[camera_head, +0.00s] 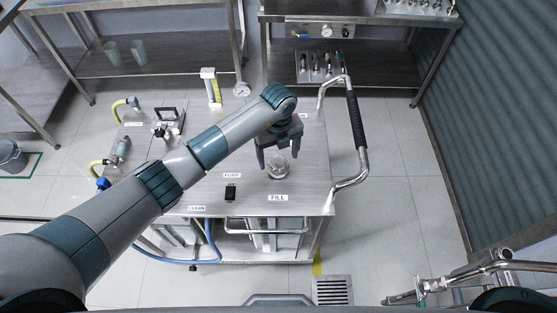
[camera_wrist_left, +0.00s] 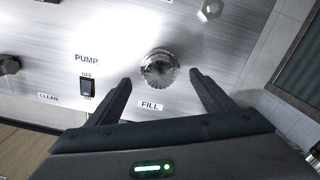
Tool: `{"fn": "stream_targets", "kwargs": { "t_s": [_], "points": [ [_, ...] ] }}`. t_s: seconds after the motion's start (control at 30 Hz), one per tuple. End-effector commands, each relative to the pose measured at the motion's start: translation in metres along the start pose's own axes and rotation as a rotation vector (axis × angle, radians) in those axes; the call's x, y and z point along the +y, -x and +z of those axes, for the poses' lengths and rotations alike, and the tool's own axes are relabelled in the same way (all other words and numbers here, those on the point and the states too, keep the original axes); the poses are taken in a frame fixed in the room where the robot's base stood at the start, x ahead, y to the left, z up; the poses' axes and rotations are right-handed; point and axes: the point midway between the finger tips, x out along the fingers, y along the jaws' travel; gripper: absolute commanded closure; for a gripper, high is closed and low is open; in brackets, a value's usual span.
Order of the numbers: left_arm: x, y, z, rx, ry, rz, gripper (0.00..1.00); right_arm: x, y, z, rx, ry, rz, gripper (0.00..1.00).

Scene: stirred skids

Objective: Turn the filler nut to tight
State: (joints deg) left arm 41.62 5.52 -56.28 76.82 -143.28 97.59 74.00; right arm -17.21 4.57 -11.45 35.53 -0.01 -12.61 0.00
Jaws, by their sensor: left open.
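The filler nut (camera_head: 278,169) is a round, shiny, ribbed metal cap on the steel skid top, just behind the FILL label. It also shows in the left wrist view (camera_wrist_left: 159,69), just beyond the fingertips. My left gripper (camera_head: 280,157) is open and points down over the nut. In the left wrist view its two dark fingers stand apart, one on each side of the nut's near edge, with a gap to each. I cannot tell how far the tips are above the skid top. Nothing is held. My right gripper is not in view.
A black pump switch (camera_head: 230,192) sits left of the nut on the skid top (camera_head: 306,190). A bent handle with a black grip (camera_head: 357,122) rises along the right edge. A gauge (camera_head: 241,89) and valves with yellow hoses (camera_head: 116,152) stand farther back and left.

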Motion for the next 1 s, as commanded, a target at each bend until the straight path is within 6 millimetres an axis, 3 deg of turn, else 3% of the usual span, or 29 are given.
{"fn": "stream_targets", "kwargs": {
  "t_s": [0.3, 0.73, 0.77, 0.93, 1.0],
  "points": [
    [0.000, -0.039, -0.001, 0.001, 0.000, 0.000, 0.25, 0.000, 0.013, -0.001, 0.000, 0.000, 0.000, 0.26],
    [0.000, -0.047, 0.000, -0.001, -0.001, -0.001, 0.25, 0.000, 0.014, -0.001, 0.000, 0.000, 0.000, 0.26],
    [0.000, -0.047, 0.000, -0.001, -0.001, -0.001, 0.27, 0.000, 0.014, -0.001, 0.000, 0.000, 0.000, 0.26],
    [0.000, -0.046, 0.000, -0.001, -0.001, -0.001, 0.66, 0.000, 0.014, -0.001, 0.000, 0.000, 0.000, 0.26],
    [0.000, -0.046, 0.000, -0.001, -0.001, -0.001, 0.66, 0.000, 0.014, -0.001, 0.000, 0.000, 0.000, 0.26]
  ]
}}
